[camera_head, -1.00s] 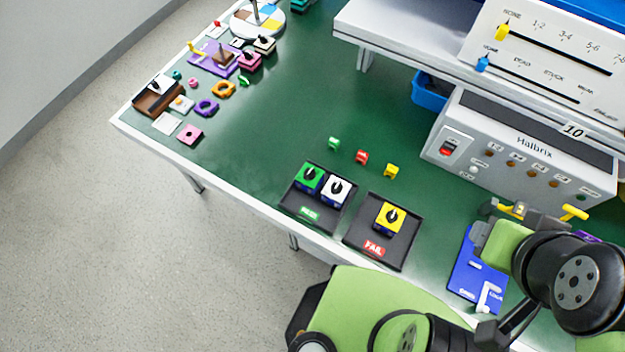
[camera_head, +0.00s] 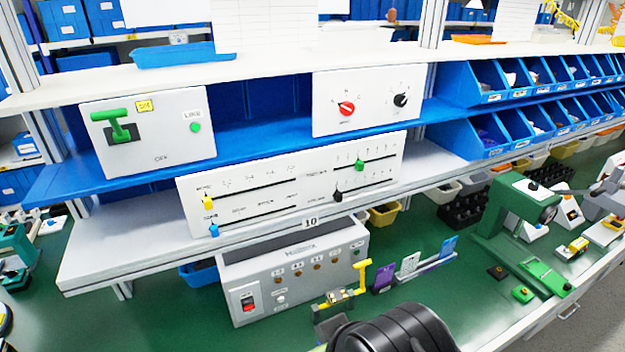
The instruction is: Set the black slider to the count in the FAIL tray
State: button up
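The black slider (camera_head: 338,196) sits at the left end of the lower right slot on the white slider panel (camera_head: 290,190). Marks along that slot are too small to read. A green slider (camera_head: 360,165) is in the slot above, part way along. A yellow slider (camera_head: 208,203) and a blue slider (camera_head: 213,230) sit at the left ends of the two left slots. The FAIL tray is outside the current view. My gripper is not visible; only a dark part of my arm shows at the bottom edge, well below the panel.
The panel stands on a white shelf (camera_head: 110,250) with a "10" tag. Below is the grey Halbrix box (camera_head: 295,270) with a red switch. A yellow-handled fixture (camera_head: 345,295) is on the green table near my arm. Another panel with two knobs (camera_head: 368,100) is above.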

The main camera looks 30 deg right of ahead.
aim_at(338, 195)
jog(key=k+l+u, duration=0.1)
jog(key=l+u, duration=0.25)
jog(key=k+l+u, duration=0.15)
jog(key=l+u, duration=0.2)
jog(key=k+l+u, duration=0.2)
jog(key=l+u, duration=0.15)
